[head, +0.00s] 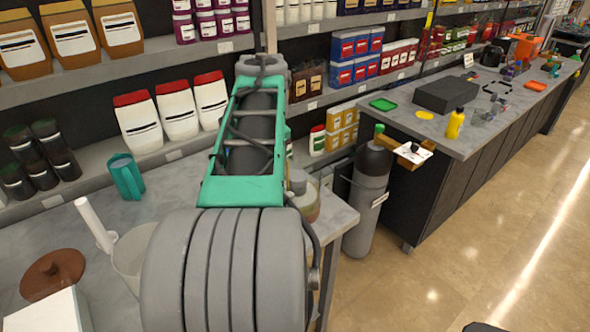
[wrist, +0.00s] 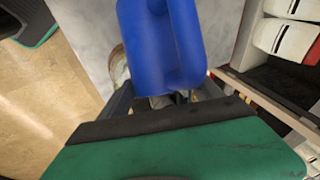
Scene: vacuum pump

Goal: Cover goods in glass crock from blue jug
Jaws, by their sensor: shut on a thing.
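A blue jug (wrist: 160,45) fills the top middle of the wrist view. My gripper (wrist: 165,98) is shut on it, and its grey fingers show on either side of the jug's lower end. A round vessel with a brownish rim, likely the glass crock (wrist: 118,66), is partly hidden behind the jug on the grey counter. In the head view a glass-like vessel with brownish contents, likely the same crock (head: 309,206), shows just right of my arm. My gripper and the jug are hidden behind my arm there. I cannot see whether anything is pouring.
On the left of the counter (head: 185,188) stand a teal cup (head: 125,178), a pale container (head: 133,262) with a white rod, and a brown lid (head: 52,272). Stocked shelves (head: 190,52) line the back. A grey cylinder (head: 367,205) stands on the floor between counters.

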